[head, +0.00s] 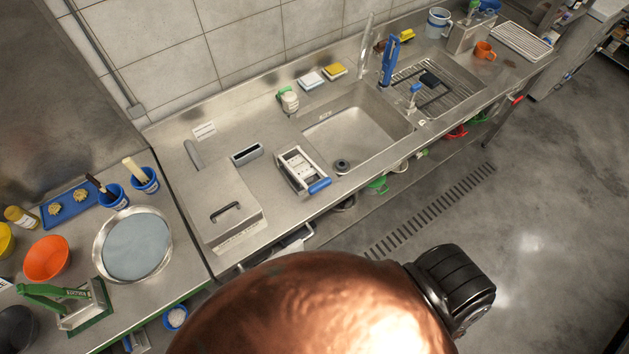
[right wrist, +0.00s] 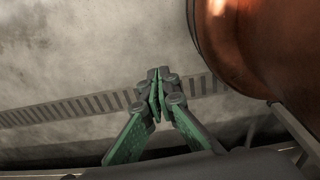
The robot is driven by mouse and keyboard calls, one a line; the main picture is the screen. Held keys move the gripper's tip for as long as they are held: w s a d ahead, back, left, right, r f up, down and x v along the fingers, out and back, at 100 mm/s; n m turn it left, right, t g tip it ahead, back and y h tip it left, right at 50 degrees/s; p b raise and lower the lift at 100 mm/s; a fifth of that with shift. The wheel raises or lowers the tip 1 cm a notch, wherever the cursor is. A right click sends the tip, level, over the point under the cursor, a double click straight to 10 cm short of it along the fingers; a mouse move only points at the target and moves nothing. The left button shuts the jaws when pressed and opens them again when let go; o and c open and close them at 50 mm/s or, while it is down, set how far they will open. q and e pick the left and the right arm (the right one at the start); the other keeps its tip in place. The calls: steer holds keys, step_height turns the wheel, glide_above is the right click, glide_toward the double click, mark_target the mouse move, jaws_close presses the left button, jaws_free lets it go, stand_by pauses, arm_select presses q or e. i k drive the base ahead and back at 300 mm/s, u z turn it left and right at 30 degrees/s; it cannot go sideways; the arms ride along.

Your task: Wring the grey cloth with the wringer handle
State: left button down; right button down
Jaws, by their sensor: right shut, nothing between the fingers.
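A small wringer (head: 291,158) with a pale frame stands on the steel counter, just left of the sink. Its blue handle (head: 320,186) points toward the counter's front edge. I cannot pick out the grey cloth with certainty; a narrow grey piece (head: 193,155) lies near the back of the counter, but its nature is unclear. My right gripper (right wrist: 157,83) shows in the right wrist view, with its green and black fingers together and empty. The floor lies behind it, and it is apart from the wringer. My left gripper is in neither view.
The steel sink (head: 358,136) is right of the wringer. A yellow sponge (head: 334,71) lies behind it. A drying rack (head: 440,88) is farther right. A wide pan (head: 168,262) and an orange bowl (head: 46,259) stand at left. A drain grate (head: 430,211) runs along the open floor.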

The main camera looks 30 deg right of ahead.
mark_target(301, 166)
steer(key=z, duration=1.05)
steer(key=k, duration=0.35)
